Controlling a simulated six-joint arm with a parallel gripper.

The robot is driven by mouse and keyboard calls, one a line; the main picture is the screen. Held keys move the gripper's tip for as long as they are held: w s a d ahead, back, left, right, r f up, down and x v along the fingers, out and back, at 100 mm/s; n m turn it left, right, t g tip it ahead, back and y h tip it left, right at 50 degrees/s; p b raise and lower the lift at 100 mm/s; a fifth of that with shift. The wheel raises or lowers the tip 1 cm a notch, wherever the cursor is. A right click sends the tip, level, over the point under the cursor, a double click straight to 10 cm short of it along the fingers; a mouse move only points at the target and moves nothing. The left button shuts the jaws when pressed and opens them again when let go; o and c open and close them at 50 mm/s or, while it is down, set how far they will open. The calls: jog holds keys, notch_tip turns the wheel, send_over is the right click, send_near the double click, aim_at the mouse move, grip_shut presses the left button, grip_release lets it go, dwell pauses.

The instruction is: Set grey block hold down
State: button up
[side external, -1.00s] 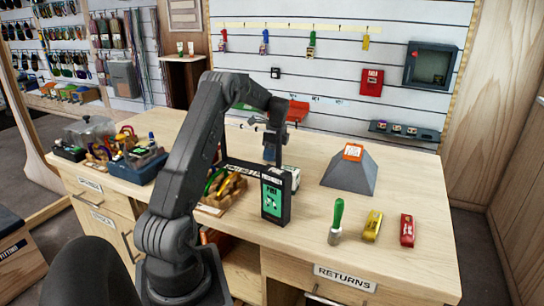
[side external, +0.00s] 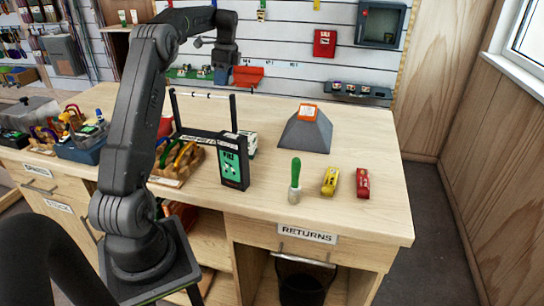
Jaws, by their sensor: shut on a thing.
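My gripper (side external: 224,65) is raised above the back of the counter, in front of the slatted wall. It is shut on a small blue-grey block (side external: 221,76), which I take to be the grey block hold. Only a small part of the block shows below the fingers. It hangs clear of the counter, left of a red bin. A larger grey sloped block (side external: 303,136) with an orange label on top stands on the counter to the right, apart from my gripper.
A black frame with a green-faced panel (side external: 234,164) stands below my gripper. A green-handled brush (side external: 295,178), a yellow item (side external: 330,181) and a red item (side external: 363,183) lie right of it. The wooden counter (side external: 385,215) is clear at its right end.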

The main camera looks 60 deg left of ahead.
notch_tip(320, 180, up, 6)
jog(key=d+r, duration=0.1)
jog(key=d, duration=1.1)
send_over(281, 168)
jog(key=shift+m, duration=0.4)
notch_tip(281, 168, down, 19)
jog(key=shift+s+r, duration=0.15)
jog(key=shift+w+d+f, duration=0.25)
jog(key=shift+f, duration=1.95)
